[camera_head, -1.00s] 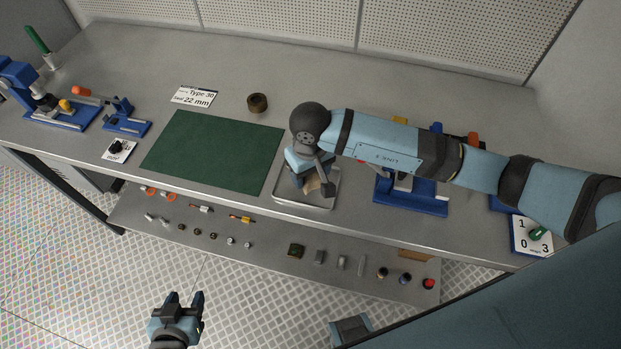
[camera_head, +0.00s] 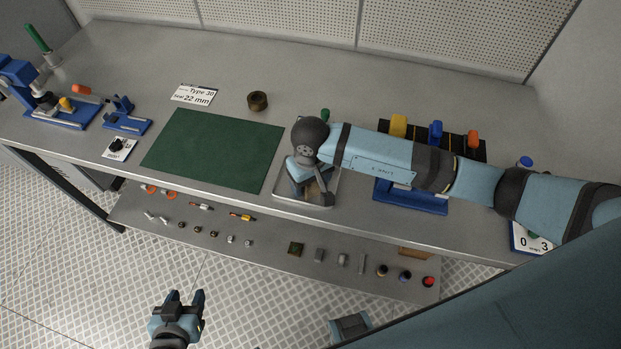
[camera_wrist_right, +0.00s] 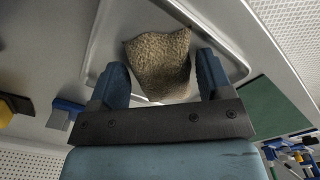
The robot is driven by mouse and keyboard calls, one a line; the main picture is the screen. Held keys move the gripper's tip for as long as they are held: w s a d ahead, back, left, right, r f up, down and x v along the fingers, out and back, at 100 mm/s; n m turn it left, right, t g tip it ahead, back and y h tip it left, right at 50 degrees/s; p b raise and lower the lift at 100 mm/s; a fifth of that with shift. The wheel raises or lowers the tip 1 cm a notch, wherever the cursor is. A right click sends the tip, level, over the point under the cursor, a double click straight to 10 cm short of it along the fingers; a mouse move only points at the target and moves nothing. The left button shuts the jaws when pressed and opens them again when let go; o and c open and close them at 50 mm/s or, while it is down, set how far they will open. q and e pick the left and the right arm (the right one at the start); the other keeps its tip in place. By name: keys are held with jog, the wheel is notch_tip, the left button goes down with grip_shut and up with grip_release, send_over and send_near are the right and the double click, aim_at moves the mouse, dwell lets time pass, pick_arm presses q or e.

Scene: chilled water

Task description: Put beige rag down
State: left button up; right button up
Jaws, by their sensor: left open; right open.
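The beige rag (camera_wrist_right: 160,65) shows in the right wrist view as a rough, crumpled piece over the shallow metal tray (camera_wrist_right: 103,38). My right gripper (camera_wrist_right: 163,75) is open, with one finger on each side of the rag. I cannot tell whether either finger touches it. In the head view the right gripper (camera_head: 309,186) is low over the tray (camera_head: 287,197), and its hand hides the rag. My left gripper (camera_head: 185,297) is open and empty, in front of the bench and away from the tray.
A green mat (camera_head: 215,150) lies left of the tray. A blue fixture (camera_head: 412,198) and a rack of coloured handles (camera_head: 465,150) are to the right, near my right arm. The lower shelf (camera_head: 270,262) holds several small parts.

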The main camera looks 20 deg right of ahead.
jog(key=shift+r, duration=0.6)
notch_tip(320, 180, up, 11)
jog(key=b, duration=0.1)
